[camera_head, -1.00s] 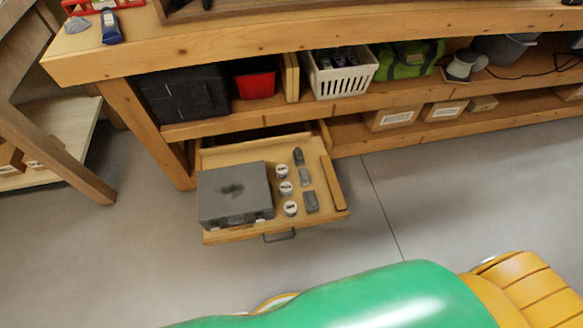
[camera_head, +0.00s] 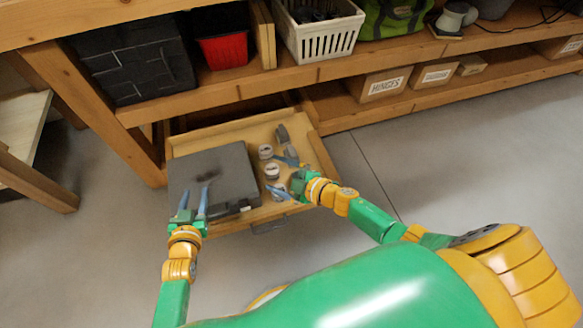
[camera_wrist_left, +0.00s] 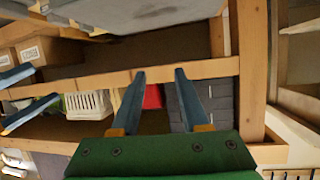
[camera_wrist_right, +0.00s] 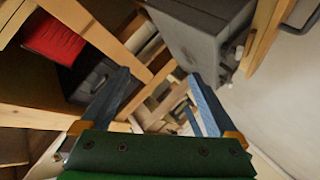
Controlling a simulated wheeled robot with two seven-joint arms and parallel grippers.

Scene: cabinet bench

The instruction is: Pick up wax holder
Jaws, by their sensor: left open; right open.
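Three small round tins with white labelled lids stand in a row in the open drawer: a far tin (camera_head: 265,151), a middle tin (camera_head: 272,171) and a near tin partly hidden by my right gripper. The lettering is too small to read, so I cannot tell which thing is the wax holder. My right gripper (camera_head: 279,175) is open above the row, its fingers pointing left. My left gripper (camera_head: 195,192) is open over the front of the grey case (camera_head: 218,170). Both grippers look empty in the wrist views, left (camera_wrist_left: 160,72) and right (camera_wrist_right: 158,73).
The wooden drawer (camera_head: 235,131) is pulled out under the bench. Small grey blocks (camera_head: 283,136) lie right of the tins. A black box (camera_head: 135,62), red bin (camera_head: 222,50) and white basket (camera_head: 320,35) fill the shelf above. Floor at right is clear.

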